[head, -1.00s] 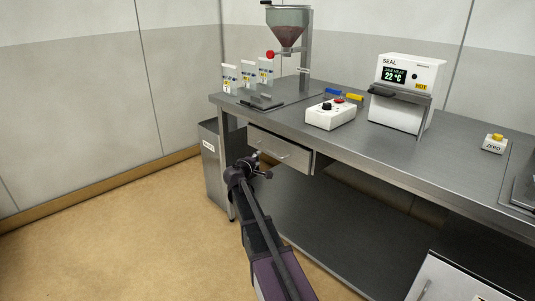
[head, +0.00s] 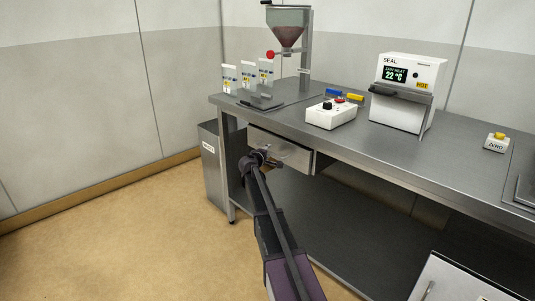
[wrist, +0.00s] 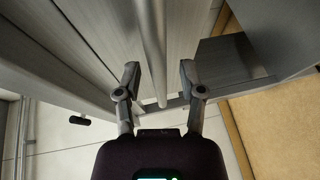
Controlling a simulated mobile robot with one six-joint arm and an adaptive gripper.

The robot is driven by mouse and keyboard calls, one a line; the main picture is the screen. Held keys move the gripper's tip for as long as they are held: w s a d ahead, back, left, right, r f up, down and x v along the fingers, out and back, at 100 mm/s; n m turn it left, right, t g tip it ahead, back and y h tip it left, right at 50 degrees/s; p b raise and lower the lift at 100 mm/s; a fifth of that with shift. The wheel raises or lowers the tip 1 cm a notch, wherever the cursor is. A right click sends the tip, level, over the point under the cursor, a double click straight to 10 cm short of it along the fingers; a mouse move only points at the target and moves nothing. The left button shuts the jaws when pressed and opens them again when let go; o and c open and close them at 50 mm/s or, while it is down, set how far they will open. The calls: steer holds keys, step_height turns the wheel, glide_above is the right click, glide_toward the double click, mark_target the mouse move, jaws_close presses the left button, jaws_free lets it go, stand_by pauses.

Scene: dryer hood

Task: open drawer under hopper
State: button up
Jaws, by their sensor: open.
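The metal drawer (head: 294,154) hangs under the left end of the steel workbench, and its front looks closed. The hopper (head: 287,30), a clear funnel with dark reddish contents, stands above it on the bench. My gripper (head: 267,157) is at the drawer front and hides most of its handle. In the wrist view my gripper (wrist: 158,78) is open, with a fingertip on each side of the drawer's bar handle (wrist: 151,40). The bar runs between the fingers; I cannot tell whether either finger touches it.
A grey bin (head: 210,165) stands left of the bench leg. The bench top (head: 370,142) holds pouches (head: 246,76), a white control box (head: 331,115) and a sealer (head: 402,95). A lower shelf (head: 335,225) lies beneath. The floor (head: 120,245) at left is clear.

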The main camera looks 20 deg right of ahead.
jaws_close()
steer(key=shift+s, duration=0.15)
